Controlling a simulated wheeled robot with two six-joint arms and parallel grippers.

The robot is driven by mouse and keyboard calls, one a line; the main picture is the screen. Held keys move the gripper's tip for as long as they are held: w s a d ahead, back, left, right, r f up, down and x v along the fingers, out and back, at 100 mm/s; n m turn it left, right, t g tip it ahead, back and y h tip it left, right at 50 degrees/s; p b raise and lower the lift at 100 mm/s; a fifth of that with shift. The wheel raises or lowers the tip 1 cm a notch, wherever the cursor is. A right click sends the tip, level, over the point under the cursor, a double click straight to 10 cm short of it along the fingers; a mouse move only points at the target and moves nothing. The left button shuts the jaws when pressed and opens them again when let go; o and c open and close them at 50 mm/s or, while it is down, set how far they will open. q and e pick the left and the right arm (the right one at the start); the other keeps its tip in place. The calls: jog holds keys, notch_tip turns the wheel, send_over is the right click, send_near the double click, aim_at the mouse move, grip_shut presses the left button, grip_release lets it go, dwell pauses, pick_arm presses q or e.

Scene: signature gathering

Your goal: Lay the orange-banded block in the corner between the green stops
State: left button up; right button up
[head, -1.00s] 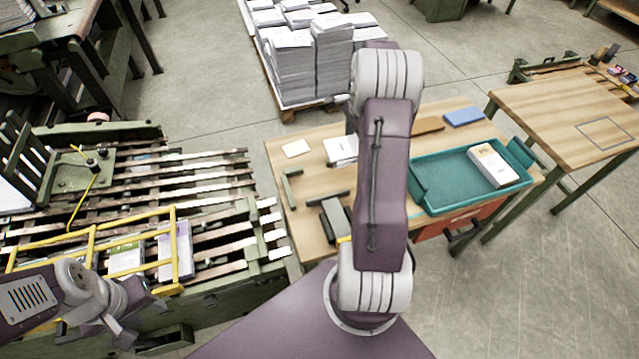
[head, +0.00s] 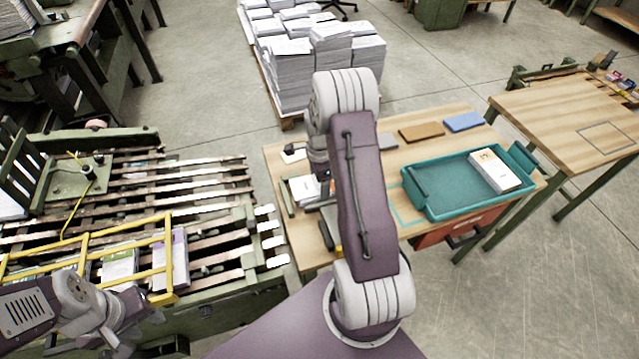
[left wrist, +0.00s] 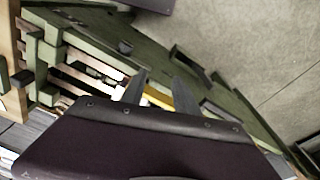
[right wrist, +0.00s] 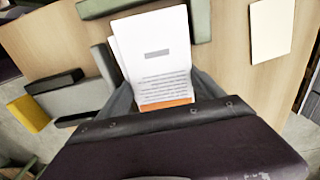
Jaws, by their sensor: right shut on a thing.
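The orange-banded block (right wrist: 155,55) is white with printed text, its orange band nearest my right gripper (right wrist: 164,90), which is shut on it. In the head view the block (head: 303,189) is over the left part of the wooden table, partly hidden by my right arm. In the head view a green stop (head: 286,197) shows left of the block. I cannot tell whether the block touches the table. My left gripper (left wrist: 160,90) is open and empty.
A grey device with a yellow part (right wrist: 70,98) stands near the stops. A cream card (right wrist: 271,30) lies on the table. A teal tray (head: 425,205) with a white block inside stands to the right. The slatted machine (head: 215,215) is left of the table.

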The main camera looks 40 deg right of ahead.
jog(key=o, duration=1.5)
jog(key=shift+f, duration=0.1)
jog(key=shift+o, duration=0.2)
notch_tip(320, 180, up, 12)
jog(key=r+p, duration=0.1)
jog(key=p, duration=0.1)
jog(key=s+a+n, duration=0.6)
jog(key=a+n, duration=0.2)
jog(key=n, duration=0.2)
jog(key=s+a+f+n+t, duration=0.1)
jog(key=s+a+n, duration=0.6)
jog(key=a+n, duration=0.2)
jog(key=shift+s+a+f+n, duration=0.2)
jog(key=shift+a+f+n, duration=0.1)
jog(key=shift+n, duration=0.9)
